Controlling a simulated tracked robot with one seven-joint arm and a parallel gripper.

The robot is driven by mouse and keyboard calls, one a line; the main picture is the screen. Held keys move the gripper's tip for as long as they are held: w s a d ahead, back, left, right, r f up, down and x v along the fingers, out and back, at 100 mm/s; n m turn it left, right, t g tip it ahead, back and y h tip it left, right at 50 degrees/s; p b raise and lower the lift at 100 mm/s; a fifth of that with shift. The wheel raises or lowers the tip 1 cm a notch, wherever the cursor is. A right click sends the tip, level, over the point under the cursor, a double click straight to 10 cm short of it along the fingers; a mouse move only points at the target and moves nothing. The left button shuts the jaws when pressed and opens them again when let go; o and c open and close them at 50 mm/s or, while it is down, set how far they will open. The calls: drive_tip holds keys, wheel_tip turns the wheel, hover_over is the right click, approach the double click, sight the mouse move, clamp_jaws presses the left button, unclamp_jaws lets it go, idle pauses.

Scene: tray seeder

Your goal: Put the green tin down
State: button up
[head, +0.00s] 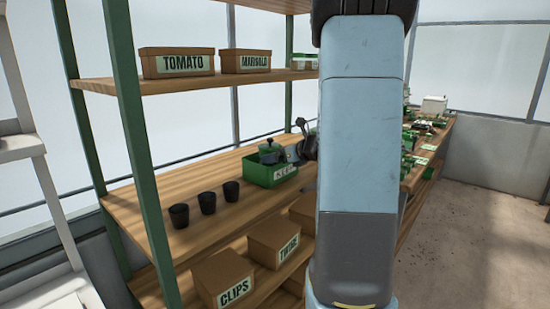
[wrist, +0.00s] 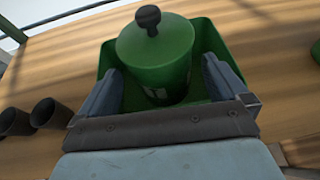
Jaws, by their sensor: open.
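The green tin (wrist: 155,55) has a green lid with a dark knob and stands in a green tray (wrist: 225,50) in the wrist view. In the head view the tin (head: 268,152) shows above the rim of the tray (head: 258,174), which bears a white label and sits on the wooden shelf. My gripper (wrist: 160,85) is open, with one finger on each side of the tin. A small gap seems to show beside the fingers, but I cannot tell whether either touches the tin. In the head view my gripper (head: 296,153) is partly hidden behind my arm.
Several black pots (head: 207,203) stand on the shelf left of the tray. Boxes labelled TOMATO (head: 177,62) and MARIGOLD (head: 245,60) are on the shelf above. A CLIPS box (head: 222,279) and other boxes are below. A green post (head: 140,150) stands at the left.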

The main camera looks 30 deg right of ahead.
drive_tip(key=v, duration=0.9)
drive_tip(key=s+a+r+n+g+y, duration=0.1)
drive_tip(key=s+a+n+g, duration=0.3)
drive_tip(key=a+n, duration=0.55)
drive_tip(key=s+a+r+n+g+y, duration=0.1)
drive_tip(key=s+a+n+g+y, duration=0.1)
drive_tip(key=s+a+n, duration=0.7)
drive_tip(key=s+a+n+g+h, duration=0.1)
drive_tip(key=s+a+n+h, duration=0.4)
drive_tip(key=s+n, duration=0.5)
drive_tip(key=n+h, duration=0.1)
drive_tip(key=n, duration=0.3)
drive_tip(key=shift+r, duration=0.35)
drive_tip(key=shift+s+n, duration=0.1)
drive_tip(key=shift+n, duration=0.15)
drive_tip(key=shift+c, duration=0.4)
